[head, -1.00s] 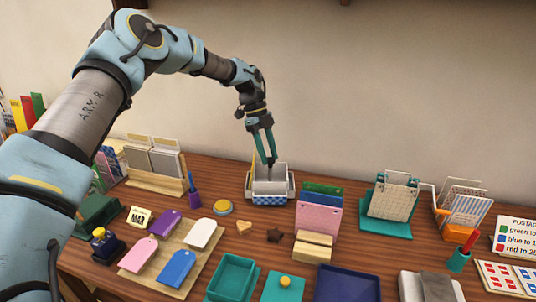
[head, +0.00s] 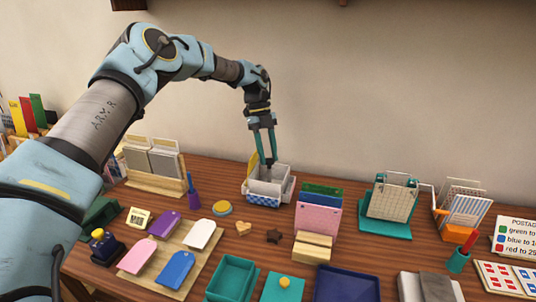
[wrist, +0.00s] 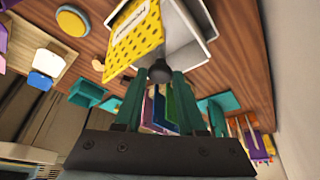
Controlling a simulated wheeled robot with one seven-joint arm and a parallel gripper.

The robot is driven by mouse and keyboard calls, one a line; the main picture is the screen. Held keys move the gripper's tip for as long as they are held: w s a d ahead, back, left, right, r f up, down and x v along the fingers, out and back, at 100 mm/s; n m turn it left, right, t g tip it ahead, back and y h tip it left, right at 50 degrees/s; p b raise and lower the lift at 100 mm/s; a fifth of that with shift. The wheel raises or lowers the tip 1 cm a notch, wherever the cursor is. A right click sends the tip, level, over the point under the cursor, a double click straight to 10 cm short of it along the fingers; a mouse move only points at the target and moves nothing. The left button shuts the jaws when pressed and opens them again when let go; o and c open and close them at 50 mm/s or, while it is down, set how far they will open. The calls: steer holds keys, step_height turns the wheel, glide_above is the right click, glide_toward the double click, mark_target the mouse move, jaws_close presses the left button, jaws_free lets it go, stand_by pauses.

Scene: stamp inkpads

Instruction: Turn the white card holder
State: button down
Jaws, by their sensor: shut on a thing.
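The white card holder (head: 284,189) stands upright on the wooden table, near the back wall, with a blue-checked front and a yellow card (head: 252,165) at its left side. In the wrist view the white holder (wrist: 190,52) is partly hidden behind the yellow dotted card (wrist: 135,42). My gripper (head: 269,164) points down into the holder. Its fingers are closed on a small dark knob at the holder; in the wrist view the fingertips (wrist: 160,76) meet around that knob. The knob's lower part is hidden.
A yellow-topped round tin (head: 221,208) and a heart-shaped piece (head: 243,228) lie in front. The wall is close behind.

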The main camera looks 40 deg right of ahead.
steer(key=c, duration=0.5)
jaws_free()
steer(key=b+v, duration=0.1)
steer(key=v, duration=0.9)
steer(key=shift+w+r+b, duration=0.2)
steer(key=shift+r+b, duration=0.1)
